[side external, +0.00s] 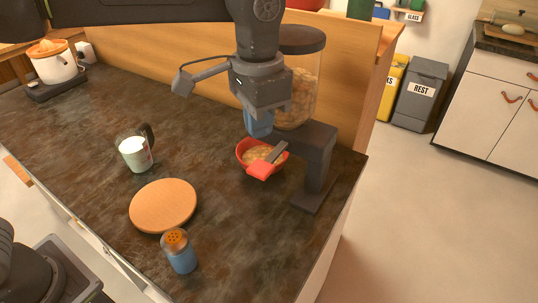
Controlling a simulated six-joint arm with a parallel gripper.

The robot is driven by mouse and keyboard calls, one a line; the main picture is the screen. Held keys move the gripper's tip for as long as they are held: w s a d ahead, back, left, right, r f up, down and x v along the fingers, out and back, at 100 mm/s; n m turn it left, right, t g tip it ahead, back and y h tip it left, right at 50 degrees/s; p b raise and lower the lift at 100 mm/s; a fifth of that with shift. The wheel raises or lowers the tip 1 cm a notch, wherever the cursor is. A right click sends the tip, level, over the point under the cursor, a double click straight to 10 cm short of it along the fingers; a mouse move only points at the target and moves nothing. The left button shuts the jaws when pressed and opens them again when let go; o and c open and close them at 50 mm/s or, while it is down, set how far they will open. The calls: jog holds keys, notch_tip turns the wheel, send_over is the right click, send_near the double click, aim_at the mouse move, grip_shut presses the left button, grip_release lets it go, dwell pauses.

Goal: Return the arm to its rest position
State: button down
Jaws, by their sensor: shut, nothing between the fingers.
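My gripper (259,128) hangs above the counter at the right, pointing down, with its blue fingers shut and empty. It is just above and behind a red bowl (241,152) with tan food in it, in front of the cereal dispenser. A utensil with a red end and grey part (262,169) lies across the bowl's rim. I cannot tell whether the fingertips touch the bowl. My arm reaches in from the top left.
A cereal dispenser (303,88) on a dark stand (312,160) stands close behind the gripper. A glass mug (134,153), a round wooden board (163,205) and a blue shaker (180,252) stand on the dark counter (95,115). A juicer (53,65) is far left.

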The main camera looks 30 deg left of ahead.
jog(key=s+a+r+n+t, duration=0.1)
jog(key=s+a+n+t, duration=0.1)
jog(key=s+a, duration=0.55)
jog(key=s+a+r+n+t, duration=0.15)
jog(key=s+a, duration=0.25)
jog(key=a, duration=0.6)
jog(key=s+a+f+n+t, duration=0.2)
jog(key=s+a+f, duration=0.1)
jog(key=s+f, duration=0.2)
jog(key=shift+s+a, duration=0.35)
jog(key=shift+s, duration=0.15)
